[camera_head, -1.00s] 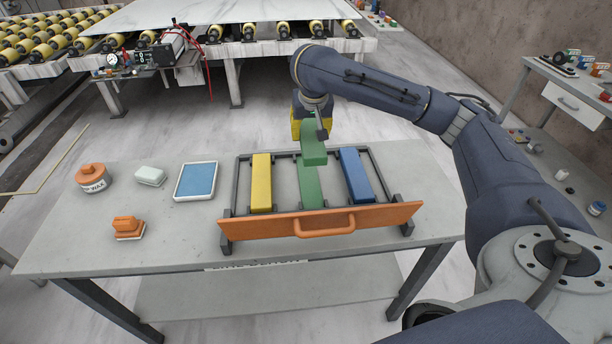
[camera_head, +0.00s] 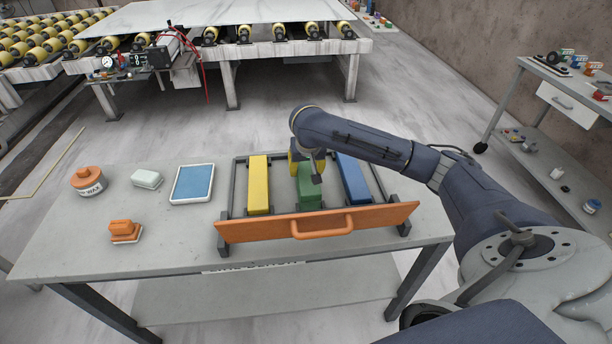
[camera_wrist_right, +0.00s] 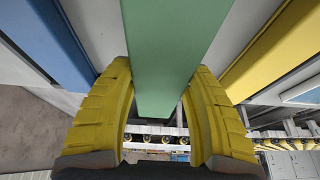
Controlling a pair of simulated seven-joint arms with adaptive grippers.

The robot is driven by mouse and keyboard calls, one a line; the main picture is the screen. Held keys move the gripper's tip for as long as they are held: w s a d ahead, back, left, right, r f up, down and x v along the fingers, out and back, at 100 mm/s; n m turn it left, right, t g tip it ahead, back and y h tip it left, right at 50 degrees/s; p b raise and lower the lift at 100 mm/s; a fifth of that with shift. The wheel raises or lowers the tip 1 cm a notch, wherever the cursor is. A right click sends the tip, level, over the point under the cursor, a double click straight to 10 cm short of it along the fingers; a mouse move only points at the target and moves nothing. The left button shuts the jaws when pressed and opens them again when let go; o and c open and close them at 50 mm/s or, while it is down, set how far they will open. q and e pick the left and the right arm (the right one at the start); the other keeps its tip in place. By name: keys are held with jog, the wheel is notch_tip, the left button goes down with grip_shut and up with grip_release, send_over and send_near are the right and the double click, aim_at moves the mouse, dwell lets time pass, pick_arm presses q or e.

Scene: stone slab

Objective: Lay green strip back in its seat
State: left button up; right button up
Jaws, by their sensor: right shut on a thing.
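The green strip (camera_head: 309,197) is in the middle of the rack, between the yellow strip (camera_head: 259,185) and the blue strip (camera_head: 354,179). It lies low, about level with them. Whether its underside touches the seat is hidden. My right gripper (camera_head: 306,170) is shut on the green strip towards its far end. In the right wrist view the yellow fingers (camera_wrist_right: 162,80) lie along both sides of the green strip (camera_wrist_right: 174,45). My left gripper is not in view.
The rack's orange front panel (camera_head: 250,230) with its handle stands along the near side. To the left are a blue-topped tray (camera_head: 191,184), a pale block (camera_head: 146,179), an orange wax jar (camera_head: 88,180) and an orange-handled block (camera_head: 124,231).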

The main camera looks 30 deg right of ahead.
jog(key=shift+f, duration=1.75)
jog(key=shift+f, duration=0.1)
jog(key=o, duration=1.5)
jog(key=shift+s+r, duration=0.1)
jog(key=shift+r, duration=0.35)
jog(key=v, duration=1.1)
jog(key=shift+r, duration=0.1)
